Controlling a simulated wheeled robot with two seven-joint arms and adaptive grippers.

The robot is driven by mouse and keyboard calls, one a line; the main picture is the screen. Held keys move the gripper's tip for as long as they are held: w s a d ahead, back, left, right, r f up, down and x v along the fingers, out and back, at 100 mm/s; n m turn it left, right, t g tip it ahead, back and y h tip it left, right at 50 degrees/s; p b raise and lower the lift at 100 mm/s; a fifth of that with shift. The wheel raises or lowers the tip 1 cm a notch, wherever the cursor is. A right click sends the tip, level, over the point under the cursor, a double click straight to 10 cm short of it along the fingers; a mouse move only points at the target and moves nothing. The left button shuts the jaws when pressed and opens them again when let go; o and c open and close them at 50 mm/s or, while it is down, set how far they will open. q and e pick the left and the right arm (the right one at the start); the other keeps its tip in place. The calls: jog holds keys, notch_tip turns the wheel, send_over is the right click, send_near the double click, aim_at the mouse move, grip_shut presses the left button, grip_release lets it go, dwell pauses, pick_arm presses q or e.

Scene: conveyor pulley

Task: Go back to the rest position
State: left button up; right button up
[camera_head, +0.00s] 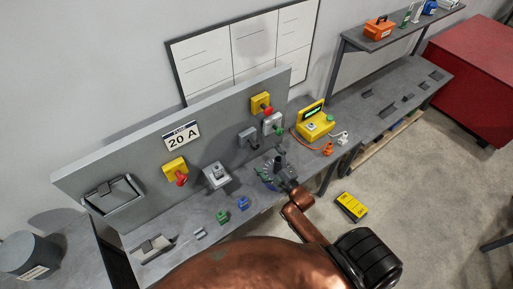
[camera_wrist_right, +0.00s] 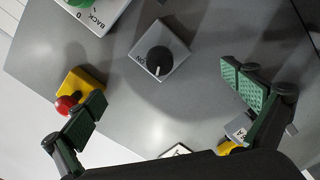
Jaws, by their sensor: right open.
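My right gripper (camera_head: 272,178) is over the grey bench in front of the upright control panel (camera_head: 225,135) in the head view. In the right wrist view its green-padded fingers (camera_wrist_right: 172,100) are spread wide, with nothing between them. Past the fingers, that view shows a grey panel surface with a black rotary knob on a light plate (camera_wrist_right: 159,56) and a yellow box with a red knob (camera_wrist_right: 78,92). My right arm, copper-coloured, comes up from the bottom of the head view. My left gripper is not in view.
Small blue (camera_head: 242,202) and green (camera_head: 223,217) parts lie on the bench left of the gripper. A yellow device with a display (camera_head: 315,122) stands to the right. A yellow-black object (camera_head: 351,207) is on the floor. A red cabinet (camera_head: 480,75) stands far right.

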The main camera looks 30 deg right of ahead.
jog(key=shift+f, duration=0.1)
dwell(0.4)
jog(key=s+a+f+m+g+h, duration=0.15)
jog(key=s+m+g, duration=0.3)
jog(key=s, duration=0.55)
jog(key=s+f+m+g, duration=0.2)
jog(key=s+m+g, duration=0.25)
jog(key=s, duration=0.45)
jog(key=s+a+f+m+g+h, duration=0.1)
jog(key=s+f+m+g, duration=0.3)
jog(key=s, duration=0.6)
notch_tip(320, 180, down, 37)
jog(key=s+a+n+g+b, duration=0.1)
jog(key=s+a+g+b, duration=0.15)
jog(key=b, duration=0.55)
jog(key=s+f+n+g+y+b, duration=0.1)
jog(key=s+f+b, duration=0.5)
jog(key=s+f, duration=1.3)
notch_tip(320, 180, down, 4)
jog(key=shift+s+d+f, duration=0.1)
jog(key=shift+s+d, duration=0.15)
jog(key=shift+g, duration=0.25)
